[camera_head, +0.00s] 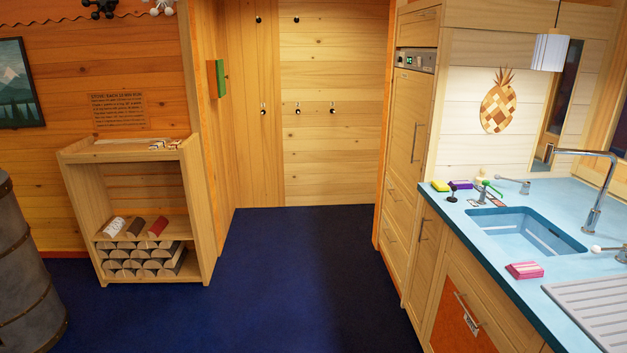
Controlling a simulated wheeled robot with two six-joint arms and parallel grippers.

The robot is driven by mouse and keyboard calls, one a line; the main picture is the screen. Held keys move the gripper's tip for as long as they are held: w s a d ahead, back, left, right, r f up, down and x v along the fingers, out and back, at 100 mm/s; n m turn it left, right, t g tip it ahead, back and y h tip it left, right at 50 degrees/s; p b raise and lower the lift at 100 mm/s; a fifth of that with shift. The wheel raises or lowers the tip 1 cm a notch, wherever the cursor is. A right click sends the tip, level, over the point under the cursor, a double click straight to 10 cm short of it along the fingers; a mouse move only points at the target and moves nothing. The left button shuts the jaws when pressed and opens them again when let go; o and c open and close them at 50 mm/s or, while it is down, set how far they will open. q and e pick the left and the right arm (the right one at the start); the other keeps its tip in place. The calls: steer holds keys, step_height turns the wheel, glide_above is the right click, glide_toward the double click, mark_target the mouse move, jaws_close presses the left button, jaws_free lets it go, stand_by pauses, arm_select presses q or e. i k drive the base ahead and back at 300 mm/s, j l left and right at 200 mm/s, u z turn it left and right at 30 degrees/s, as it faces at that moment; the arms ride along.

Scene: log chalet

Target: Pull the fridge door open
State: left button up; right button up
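A tall wood-fronted built-in unit stands at the right of the passage, with a display panel (416,60) near its top. I take its tall front to be the fridge door (403,125), though no label confirms this. A long vertical handle (415,143) runs along the door's right side. The door looks shut, flush with the panels around it, and I see it at a steep angle. Neither of my grippers is in view.
A blue counter (480,237) with a sink (530,228) runs along the right, above cabinets with handles. A wooden shelf (85,205) with firewood stands at the left, beside a dark metal barrel shape (22,275). The blue floor (290,270) between is clear.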

mark_target(413, 90)
steer(key=i+z, duration=0.2)
steer(key=i, duration=0.3)
steer(key=i+j+z, duration=0.2)
steer(key=i, duration=0.3)
steer(key=i+j+z, duration=0.15)
steer(key=i, duration=0.35)
steer(key=i+j+z, duration=0.2)
steer(key=i+j, duration=0.15)
steer(key=i, duration=0.1)
